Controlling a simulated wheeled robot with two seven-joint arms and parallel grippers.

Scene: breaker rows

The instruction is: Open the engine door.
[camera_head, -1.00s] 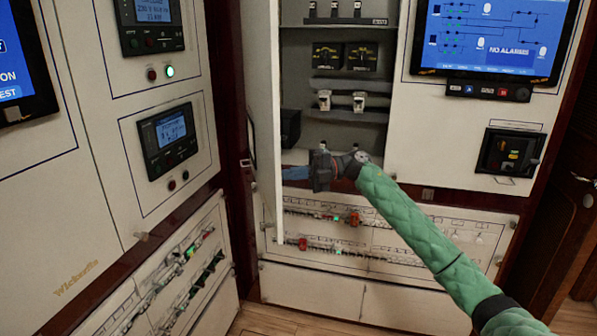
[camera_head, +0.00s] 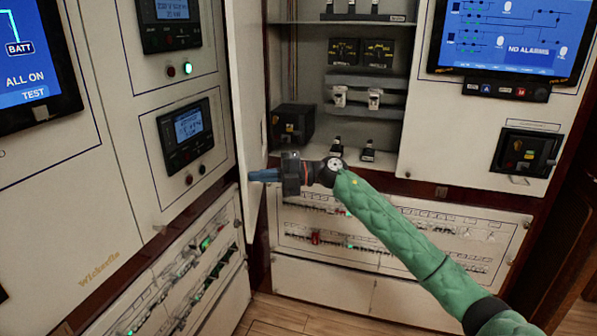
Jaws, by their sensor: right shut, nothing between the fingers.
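The engine door (camera_head: 244,100) is a tall white panel, seen at a steep angle. It stands swung out to the left, and the cabinet interior behind it (camera_head: 309,85) is exposed. My right gripper (camera_head: 254,175) reaches in on the green-sleeved arm from the lower right. Its blue fingers are shut and empty, pointing left. Their tips are at the inner side of the door's lower part; I cannot tell whether they touch it. My left gripper is not in view.
Inside the cabinet are gauges (camera_head: 360,51), a black breaker (camera_head: 293,125) and several small switches. A left panel with a meter (camera_head: 185,135) stands close to the door. A breaker-row panel (camera_head: 345,235) lies below. A screen (camera_head: 515,35) is at the upper right.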

